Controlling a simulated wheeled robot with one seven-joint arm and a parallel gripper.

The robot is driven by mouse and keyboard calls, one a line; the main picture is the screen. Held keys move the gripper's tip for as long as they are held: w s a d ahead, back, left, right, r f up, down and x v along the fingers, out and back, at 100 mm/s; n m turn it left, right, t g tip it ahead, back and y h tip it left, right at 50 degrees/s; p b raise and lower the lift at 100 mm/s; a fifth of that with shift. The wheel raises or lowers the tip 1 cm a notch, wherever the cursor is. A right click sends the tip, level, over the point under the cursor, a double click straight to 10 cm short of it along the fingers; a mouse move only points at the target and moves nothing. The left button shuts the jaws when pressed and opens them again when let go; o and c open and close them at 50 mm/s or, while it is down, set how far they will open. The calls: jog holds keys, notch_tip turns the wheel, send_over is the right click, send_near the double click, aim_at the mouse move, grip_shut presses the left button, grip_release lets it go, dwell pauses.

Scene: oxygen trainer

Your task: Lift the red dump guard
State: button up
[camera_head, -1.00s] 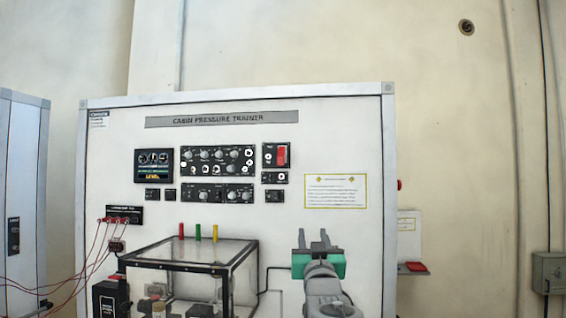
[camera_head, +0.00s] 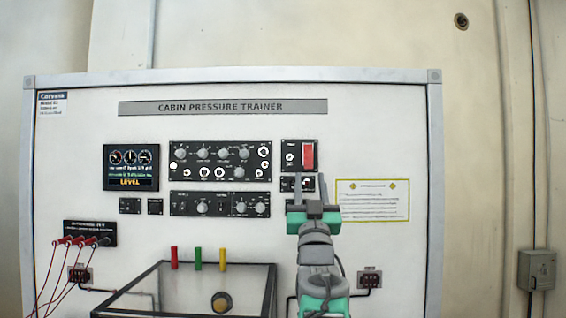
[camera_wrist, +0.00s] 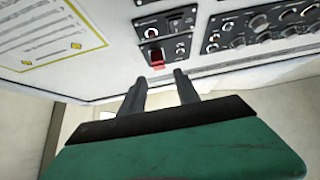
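The red dump guard (camera_head: 308,156) is a small upright red cover on the right of a small black panel (camera_head: 290,155), on the upper right of the trainer board. It appears down in the head view. In the wrist view the red guard (camera_wrist: 157,60) shows just beyond my fingertips, partly between them. My gripper (camera_head: 309,190) is open, with two grey fingers apart and nothing between them. In the head view its fingertips are just below the guard. In the wrist view my gripper (camera_wrist: 159,82) points toward the board and looks apart from the guard.
A second small switch panel (camera_wrist: 166,22) sits beside the guard's panel. A knob panel (camera_head: 220,160) lies to its left and a yellow-bordered notice (camera_head: 373,200) to its lower right. A black-framed clear box (camera_head: 185,290) juts out at the lower left.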

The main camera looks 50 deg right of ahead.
aim_at(308, 161)
jog(key=p+x, duration=0.4)
jog(key=x, duration=0.4)
jog(key=shift+s+r, duration=0.1)
jog(key=shift+s, duration=0.05)
grip_shut()
dwell(1.1)
